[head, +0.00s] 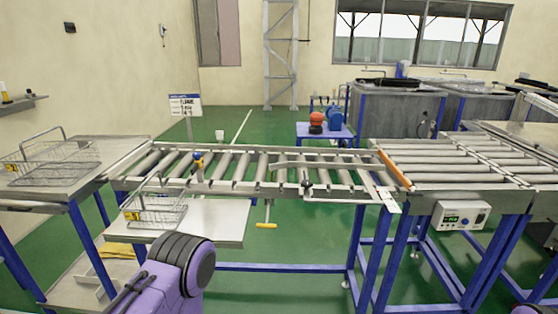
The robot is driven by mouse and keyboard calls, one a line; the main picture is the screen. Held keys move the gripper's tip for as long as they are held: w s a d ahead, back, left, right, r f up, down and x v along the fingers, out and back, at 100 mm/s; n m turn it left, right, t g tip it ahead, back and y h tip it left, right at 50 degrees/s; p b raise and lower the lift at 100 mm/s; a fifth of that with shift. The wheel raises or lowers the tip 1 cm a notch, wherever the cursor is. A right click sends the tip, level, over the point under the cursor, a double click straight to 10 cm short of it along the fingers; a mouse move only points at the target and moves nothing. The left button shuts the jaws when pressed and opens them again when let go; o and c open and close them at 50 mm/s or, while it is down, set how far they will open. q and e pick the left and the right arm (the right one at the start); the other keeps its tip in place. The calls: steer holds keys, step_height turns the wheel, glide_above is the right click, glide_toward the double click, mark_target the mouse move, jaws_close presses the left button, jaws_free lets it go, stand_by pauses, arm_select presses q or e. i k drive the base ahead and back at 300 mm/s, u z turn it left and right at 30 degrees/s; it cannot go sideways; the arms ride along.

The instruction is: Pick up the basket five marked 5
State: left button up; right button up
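A wire basket (52,156) with a raised handle and a yellow tag stands on the steel table at the far left. A second wire basket (158,208) with a yellow tag rests on a lower shelf in front of the roller conveyor. The marks on both tags are too small to read, so I cannot tell which is basket five. Both baskets look empty. Neither gripper is in view.
The steel table (115,150) adjoins the roller conveyor (235,170), which runs to the right. A control box (461,216) hangs on the right frame. A blue stand (325,131) with a red-topped item is behind. Blue legs and a crossbar stand in front.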

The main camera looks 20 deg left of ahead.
mark_target(154, 198)
steer(key=u, duration=3.5)
steer(key=i, duration=1.1)
steer(key=z, duration=1.6)
